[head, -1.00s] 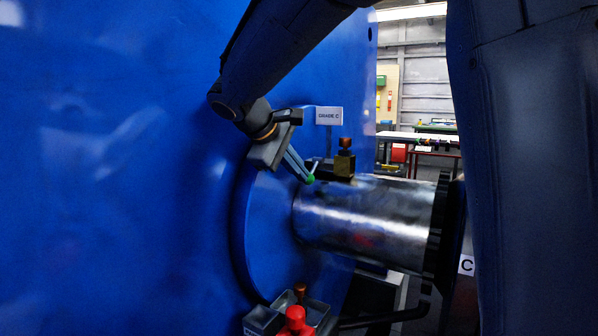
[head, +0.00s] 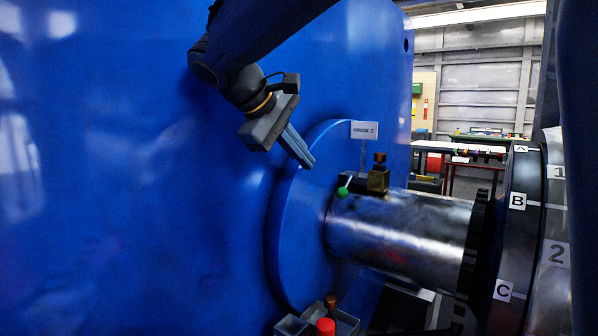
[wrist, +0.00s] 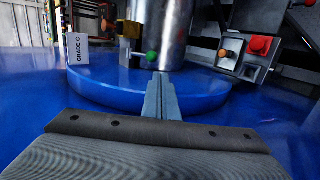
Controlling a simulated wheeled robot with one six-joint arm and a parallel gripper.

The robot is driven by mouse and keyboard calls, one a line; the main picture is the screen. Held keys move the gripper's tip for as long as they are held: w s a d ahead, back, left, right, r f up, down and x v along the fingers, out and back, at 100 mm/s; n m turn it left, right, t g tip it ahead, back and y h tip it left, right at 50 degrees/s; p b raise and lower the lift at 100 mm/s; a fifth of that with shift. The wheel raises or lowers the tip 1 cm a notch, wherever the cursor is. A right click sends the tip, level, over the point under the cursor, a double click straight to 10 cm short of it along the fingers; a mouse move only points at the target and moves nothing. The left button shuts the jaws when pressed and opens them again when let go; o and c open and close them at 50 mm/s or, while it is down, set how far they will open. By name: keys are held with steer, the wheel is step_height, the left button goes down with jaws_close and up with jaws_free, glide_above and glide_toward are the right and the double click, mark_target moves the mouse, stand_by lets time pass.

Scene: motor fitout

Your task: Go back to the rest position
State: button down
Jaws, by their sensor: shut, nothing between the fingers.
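My gripper (head: 307,163) is in the upper middle of the head view, in front of the big blue housing (head: 130,200). Its fingers are together and empty, and point down and right. They are apart from the green ball knob (head: 342,192), which sits on a short lever by the steel shaft (head: 400,228). In the wrist view the closed fingers (wrist: 161,78) point at the shaft (wrist: 158,30), with the green knob (wrist: 152,58) just beyond the tips.
A "GRADE C" sign (head: 364,130) stands on the round blue flange. A brass fitting (head: 378,178) sits by the shaft. A grey box with a red knob (head: 325,326) is below. A drum lettered B and C (head: 520,225) stands right. Workbenches (head: 470,145) are far behind.

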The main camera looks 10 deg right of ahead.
steer(key=s+d+f+m+g+y+p, duration=0.2)
steer(key=s+f+m+y, duration=0.1)
steer(key=s+f, duration=0.8)
steer(key=s+d+f+m+g+y+p, duration=0.2)
steer(key=s+f, duration=0.9)
steer(key=f, duration=0.8)
steer(key=m+g+y+p, duration=0.1)
steer(key=m+y, duration=0.1)
steer(key=shift+s+d+m+y, duration=0.3)
steer(key=shift+s+y, duration=0.1)
